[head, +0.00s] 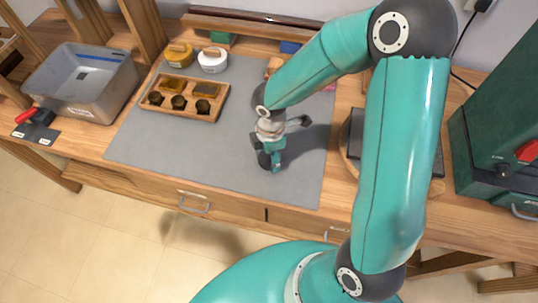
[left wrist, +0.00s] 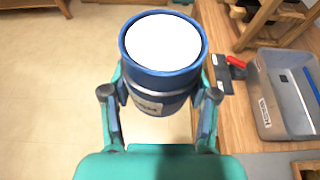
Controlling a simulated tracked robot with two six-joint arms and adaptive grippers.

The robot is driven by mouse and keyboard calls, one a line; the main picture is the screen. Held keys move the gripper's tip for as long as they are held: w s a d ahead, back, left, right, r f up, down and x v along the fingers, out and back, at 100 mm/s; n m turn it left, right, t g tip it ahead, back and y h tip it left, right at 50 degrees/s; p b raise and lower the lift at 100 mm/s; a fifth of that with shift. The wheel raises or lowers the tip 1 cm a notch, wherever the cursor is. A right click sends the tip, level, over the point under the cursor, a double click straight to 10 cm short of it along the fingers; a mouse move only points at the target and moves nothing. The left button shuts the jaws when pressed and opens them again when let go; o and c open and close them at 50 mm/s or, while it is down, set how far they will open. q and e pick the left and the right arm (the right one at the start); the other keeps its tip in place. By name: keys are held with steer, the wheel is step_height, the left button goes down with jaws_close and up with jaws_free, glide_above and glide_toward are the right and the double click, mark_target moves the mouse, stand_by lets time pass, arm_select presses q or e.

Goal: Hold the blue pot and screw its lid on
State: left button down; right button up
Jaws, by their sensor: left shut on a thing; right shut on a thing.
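The blue pot (left wrist: 160,83) is large in the left wrist view, held upright with a pale label on its side. Its top shows a flat white round face inside a blue rim; I cannot tell whether that is a lid or the inside. My left gripper (left wrist: 161,98) is shut on the pot, one finger on each side. The left gripper and the blue pot do not show in the head view. My right gripper (head: 270,158) points down over the grey mat (head: 225,150). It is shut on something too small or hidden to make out.
A wooden tray (head: 167,107) with dark round pieces lies on the mat. A yellow pot (head: 178,55) and a white pot (head: 212,61) stand behind it. A grey bin (head: 85,88) and a red-handled tool (head: 34,115) are at left. A green machine (head: 500,120) stands at right.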

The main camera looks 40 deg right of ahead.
steer(key=shift+r, duration=0.15)
arm_select(q)
steer(key=shift+r+p, duration=0.6)
steer(key=shift+r, duration=0.05)
arm_select(e)
step_height(320, 180, up, 20)
stand_by(0.4)
